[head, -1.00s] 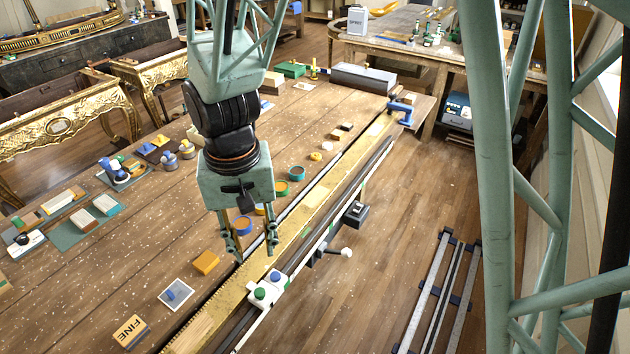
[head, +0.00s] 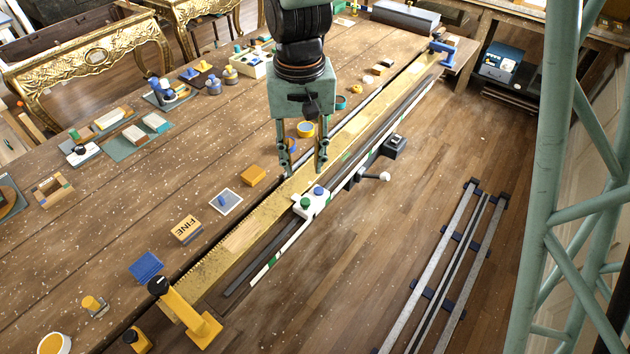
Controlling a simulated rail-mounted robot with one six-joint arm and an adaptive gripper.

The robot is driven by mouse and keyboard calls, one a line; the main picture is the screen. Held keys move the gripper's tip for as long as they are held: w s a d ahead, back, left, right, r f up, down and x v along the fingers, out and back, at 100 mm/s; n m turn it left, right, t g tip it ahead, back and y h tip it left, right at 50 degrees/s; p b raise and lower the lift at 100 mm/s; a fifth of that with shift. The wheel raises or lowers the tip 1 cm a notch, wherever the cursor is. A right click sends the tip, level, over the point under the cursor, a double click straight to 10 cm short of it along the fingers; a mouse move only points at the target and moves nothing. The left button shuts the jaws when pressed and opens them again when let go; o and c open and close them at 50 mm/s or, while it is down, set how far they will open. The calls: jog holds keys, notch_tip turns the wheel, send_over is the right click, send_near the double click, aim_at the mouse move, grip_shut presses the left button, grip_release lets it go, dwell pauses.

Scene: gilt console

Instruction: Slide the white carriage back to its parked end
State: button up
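The white carriage (head: 311,203) has one green and one blue knob on top. It sits on the long rail (head: 272,262) that runs along the front edge of the bench. My gripper (head: 305,172) points down over the gilded strip, just behind the carriage in the picture. Its two fingers are spread apart with nothing visible between them. It appears apart from the carriage, though the exact height is hard to tell.
A yellow post with a black knob (head: 184,308) stands at the near end of the strip. A blue clamp (head: 440,50) is at the far end. Sanding blocks and pots lie behind the strip.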

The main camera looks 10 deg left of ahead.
aim_at(304, 202)
dwell(0.3)
jog(key=shift+f, duration=6.9)
grip_shut()
jog(key=shift+s, duration=0.15)
